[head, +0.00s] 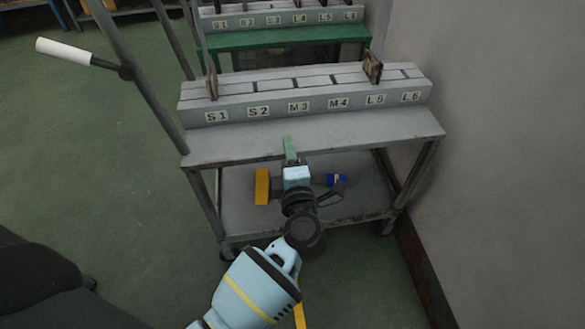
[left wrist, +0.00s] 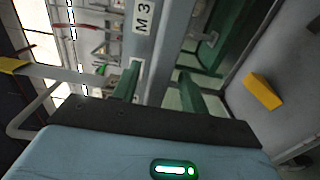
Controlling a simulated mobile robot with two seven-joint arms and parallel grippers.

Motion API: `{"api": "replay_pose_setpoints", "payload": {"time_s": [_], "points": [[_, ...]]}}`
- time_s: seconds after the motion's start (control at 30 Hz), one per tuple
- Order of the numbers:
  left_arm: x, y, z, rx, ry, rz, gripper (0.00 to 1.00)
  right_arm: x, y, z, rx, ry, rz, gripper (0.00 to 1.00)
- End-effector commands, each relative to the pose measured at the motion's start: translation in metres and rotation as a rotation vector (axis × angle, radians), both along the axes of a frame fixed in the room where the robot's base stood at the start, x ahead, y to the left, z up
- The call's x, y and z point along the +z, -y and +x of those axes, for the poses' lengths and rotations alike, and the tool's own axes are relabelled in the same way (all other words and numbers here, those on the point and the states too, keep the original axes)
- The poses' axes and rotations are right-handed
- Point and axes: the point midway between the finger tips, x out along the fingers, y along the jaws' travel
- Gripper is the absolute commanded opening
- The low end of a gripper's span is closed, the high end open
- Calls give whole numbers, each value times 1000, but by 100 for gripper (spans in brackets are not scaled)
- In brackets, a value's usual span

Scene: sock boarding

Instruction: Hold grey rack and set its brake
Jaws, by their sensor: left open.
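The grey rack (head: 310,140) is a wheeled stand with a raised ledge labelled S1 to L6 and a lower shelf. A lever with a white grip (head: 65,52) sticks out to the left from a dark pivot on the post at the rack's left side; it looks like the brake handle. My left gripper (head: 290,149) is at the middle of the rack's front edge, with green fingers. In the left wrist view its two fingers (left wrist: 158,88) are apart, with the grey edge below M3 between them. I cannot tell whether they touch it. My right gripper is not in view.
A yellow block (head: 262,187) and a small blue item (head: 336,180) lie on the lower shelf. A second rack with a green top (head: 280,38) stands behind. A grey wall (head: 500,130) is close on the right. Green floor (head: 80,170) is open at left.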

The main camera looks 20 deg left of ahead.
Motion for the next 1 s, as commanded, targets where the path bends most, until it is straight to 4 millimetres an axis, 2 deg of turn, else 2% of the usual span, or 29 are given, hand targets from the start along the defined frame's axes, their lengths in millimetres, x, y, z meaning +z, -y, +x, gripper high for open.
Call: {"api": "replay_pose_setpoints", "payload": {"time_s": [0.23, 0.57, 0.67, 0.9, 1.0], "points": [[-1, -12, 20, 0, 0, 1, 44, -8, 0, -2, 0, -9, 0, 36], [0, -14, 23, 0, 0, 0, 44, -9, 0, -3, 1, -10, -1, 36], [0, -14, 23, 0, 0, 0, 33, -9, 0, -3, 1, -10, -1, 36], [0, -14, 23, 0, 0, 0, 2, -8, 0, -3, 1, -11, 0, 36], [0, -14, 23, 0, 0, 0, 0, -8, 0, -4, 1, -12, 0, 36]]}}
